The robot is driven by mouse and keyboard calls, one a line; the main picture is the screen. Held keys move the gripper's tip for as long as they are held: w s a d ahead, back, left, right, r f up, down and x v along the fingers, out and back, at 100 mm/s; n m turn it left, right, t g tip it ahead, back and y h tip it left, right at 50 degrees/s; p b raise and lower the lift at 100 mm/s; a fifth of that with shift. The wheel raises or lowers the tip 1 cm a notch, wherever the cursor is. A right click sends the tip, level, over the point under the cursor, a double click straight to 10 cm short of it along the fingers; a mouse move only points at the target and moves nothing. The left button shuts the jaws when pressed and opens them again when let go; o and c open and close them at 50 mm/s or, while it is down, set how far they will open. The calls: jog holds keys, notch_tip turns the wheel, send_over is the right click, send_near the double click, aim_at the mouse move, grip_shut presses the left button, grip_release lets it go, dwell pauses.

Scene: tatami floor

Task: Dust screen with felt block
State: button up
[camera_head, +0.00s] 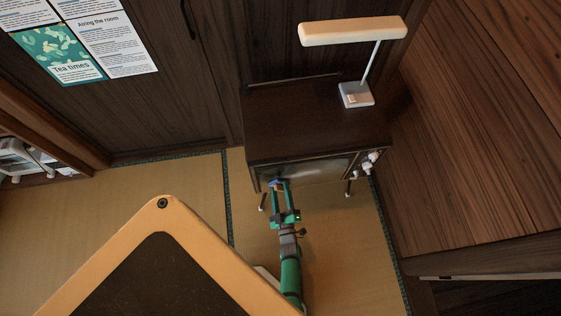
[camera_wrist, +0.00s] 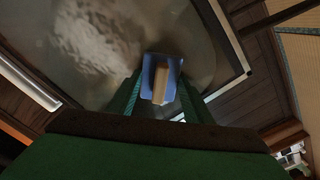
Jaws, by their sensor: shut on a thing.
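The screen (camera_head: 310,171) is the grey front of a dark wooden television set on thin legs. In the wrist view the screen (camera_wrist: 35,38) fills much of the upper left, with a pale dust patch (camera_wrist: 95,38) left of the block and fainter smears around it. My gripper (camera_head: 278,184) is shut on the felt block (camera_head: 272,182), in front of the screen's left part. The block shows blue with a wooden grip (camera_wrist: 161,84) between my green fingers. It is at or very near the glass; contact cannot be told.
A desk lamp (camera_head: 356,94) stands on the television's top (camera_head: 290,120). White knobs (camera_head: 372,158) sit at its right side. A wooden cabinet (camera_head: 470,150) is on the right. An orange-framed dark panel (camera_head: 150,230) is at the lower left. Tatami (camera_head: 190,190) lies clear left of the television.

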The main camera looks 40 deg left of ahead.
aim_at(304, 177)
jog(key=shift+w+a, duration=0.15)
jog(key=shift+w+d, duration=0.9)
jog(key=shift+w, duration=0.25)
jog(key=shift+w+d, duration=0.9)
jog(key=shift+w, duration=0.2)
jog(key=shift+w+d, duration=0.9)
jog(key=shift+w, duration=0.25)
jog(key=shift+w+d, duration=0.55)
jog(key=shift+d, duration=0.15)
jog(key=shift+w, duration=0.1)
